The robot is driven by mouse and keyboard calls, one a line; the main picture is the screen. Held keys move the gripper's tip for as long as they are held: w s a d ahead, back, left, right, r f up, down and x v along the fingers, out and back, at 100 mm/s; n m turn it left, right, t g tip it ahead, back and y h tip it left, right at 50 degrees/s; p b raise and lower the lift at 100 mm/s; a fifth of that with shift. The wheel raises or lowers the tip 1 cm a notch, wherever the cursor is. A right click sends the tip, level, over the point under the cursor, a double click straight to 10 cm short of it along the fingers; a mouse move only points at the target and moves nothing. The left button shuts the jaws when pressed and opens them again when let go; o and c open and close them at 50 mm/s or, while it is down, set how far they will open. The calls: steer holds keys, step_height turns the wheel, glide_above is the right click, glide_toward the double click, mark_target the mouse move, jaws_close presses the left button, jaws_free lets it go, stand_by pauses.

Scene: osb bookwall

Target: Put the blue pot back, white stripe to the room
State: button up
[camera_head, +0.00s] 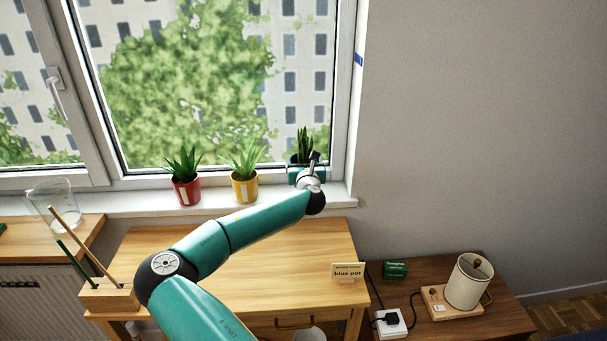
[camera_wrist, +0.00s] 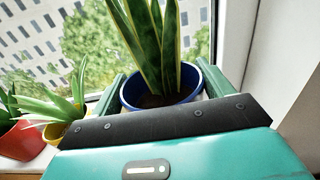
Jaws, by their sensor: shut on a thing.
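The blue pot (camera_wrist: 127,103) holds a tall spiky plant and dark soil in the wrist view. Its plant (camera_head: 304,146) shows at the right end of the windowsill in the head view, where my arm's end covers most of the pot. My gripper (camera_wrist: 165,90) is shut on the blue pot, one green finger on each side of it. The pot looks close to upright, at the sill near the right window frame. I cannot tell whether its base touches the sill.
A red pot (camera_head: 187,192) and a yellow pot (camera_head: 245,190) stand left on the sill (camera_head: 140,203), white stripes facing the room. A glass beaker (camera_head: 55,200) is far left. The desk (camera_head: 290,260) bears a "blue pot" card (camera_head: 348,272). A lamp (camera_head: 468,281) stands lower right.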

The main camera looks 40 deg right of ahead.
mark_target(303, 161)
steer(key=w+d+f, duration=0.1)
steer(key=w+f, duration=0.1)
steer(key=shift+d+f, duration=0.35)
steer(key=shift+f, duration=0.05)
steer(key=shift+d+f, duration=0.1)
steer(key=shift+f, duration=1.6)
steer(key=shift+w+f, duration=0.1)
steer(key=o, duration=1.7)
steer(key=v, duration=1.2)
